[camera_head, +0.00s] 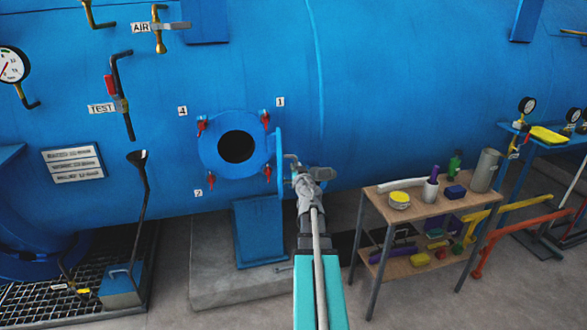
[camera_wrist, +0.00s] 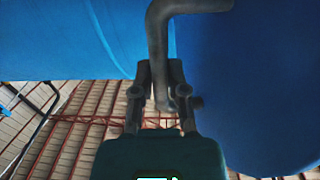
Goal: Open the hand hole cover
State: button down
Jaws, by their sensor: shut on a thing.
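The hand hole (camera_head: 237,147) is a round dark opening in a blue flange (camera_head: 208,152) on the blue autoclave wall. Its blue cover (camera_head: 279,155) stands swung out at the flange's right side, seen nearly edge-on, and the opening is uncovered. In the wrist view the cover (camera_wrist: 250,85) fills the right side. My gripper (camera_head: 294,170) is right of the cover. In the wrist view my gripper (camera_wrist: 157,92) is shut on the grey bent cover handle (camera_wrist: 158,38). Red clamps (camera_head: 265,120) sit around the flange, with number labels beside some of them.
A wooden-topped cart (camera_head: 415,205) with jars, a cylinder and small items stands right of my arm. A blue pedestal (camera_head: 260,232) is below the cover on a concrete plinth (camera_head: 225,270).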

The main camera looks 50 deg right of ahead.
jog(key=c, duration=0.6)
grip_release()
jog(key=shift+a, duration=0.1)
jog(key=shift+c, duration=0.2)
jog(key=v, duration=0.7)
jog(key=shift+s, duration=0.2)
dwell(0.4)
